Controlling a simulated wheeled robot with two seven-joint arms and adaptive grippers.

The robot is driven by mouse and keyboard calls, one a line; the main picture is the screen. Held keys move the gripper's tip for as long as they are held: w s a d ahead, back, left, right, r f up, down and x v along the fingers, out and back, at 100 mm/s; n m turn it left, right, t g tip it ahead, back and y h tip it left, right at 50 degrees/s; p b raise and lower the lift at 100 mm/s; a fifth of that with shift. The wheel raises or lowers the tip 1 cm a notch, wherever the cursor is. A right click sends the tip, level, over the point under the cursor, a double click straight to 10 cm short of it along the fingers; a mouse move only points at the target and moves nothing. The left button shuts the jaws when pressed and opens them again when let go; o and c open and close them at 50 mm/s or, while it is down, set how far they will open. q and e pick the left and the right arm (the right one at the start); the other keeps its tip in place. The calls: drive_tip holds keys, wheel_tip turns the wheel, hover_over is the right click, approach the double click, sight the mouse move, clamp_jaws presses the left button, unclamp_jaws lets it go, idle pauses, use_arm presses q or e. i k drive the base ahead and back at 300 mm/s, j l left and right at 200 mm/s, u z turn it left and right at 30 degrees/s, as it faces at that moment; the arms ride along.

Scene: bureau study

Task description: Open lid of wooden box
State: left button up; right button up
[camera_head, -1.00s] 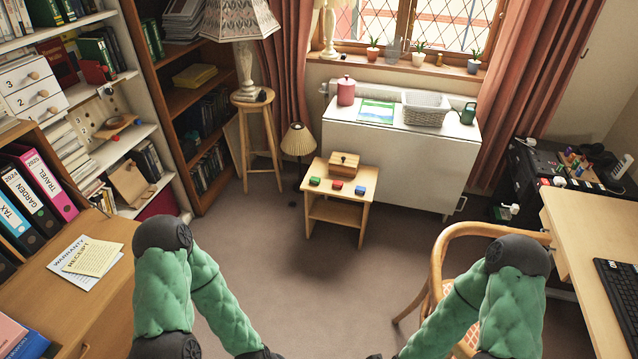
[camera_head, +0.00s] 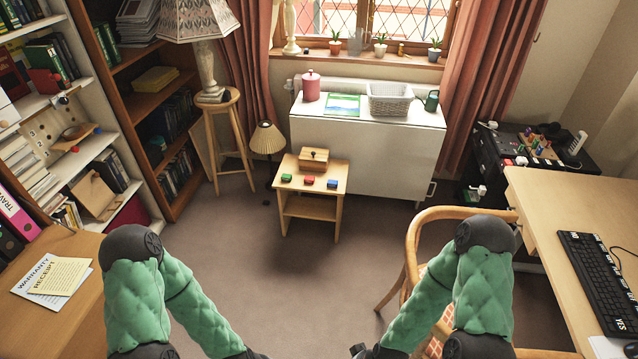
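A small wooden box (camera_head: 314,160) stands on a low wooden side table (camera_head: 340,177) in the middle of the head view. Its lid looks shut, with a small dark knob or catch on it. A green (camera_head: 286,178), a red (camera_head: 309,180) and a blue (camera_head: 332,183) small block lie in a row on the table in front of the box. My two green arms reach down past the lower edge of the picture, well short of the table.
A desk (camera_head: 545,235) is at the far right, and a wooden cabinet (camera_head: 60,310) at the left. A small lamp (camera_head: 267,140) stands beside the table. The carpet (camera_head: 270,270) before the table is clear.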

sight(308, 154)
drive_tip(key=i+j, duration=0.15)
drive_tip(key=i, duration=0.5)
drive_tip(key=i+j, duration=0.1)
drive_tip(key=i, duration=0.5)
drive_tip(key=i+j, duration=0.15)
drive_tip(key=i, duration=0.5)
drive_tip(key=i+j, duration=0.15)
drive_tip(key=i, duration=0.45)
drive_tip(key=i+j, duration=0.1)
drive_tip(key=i, duration=0.55)
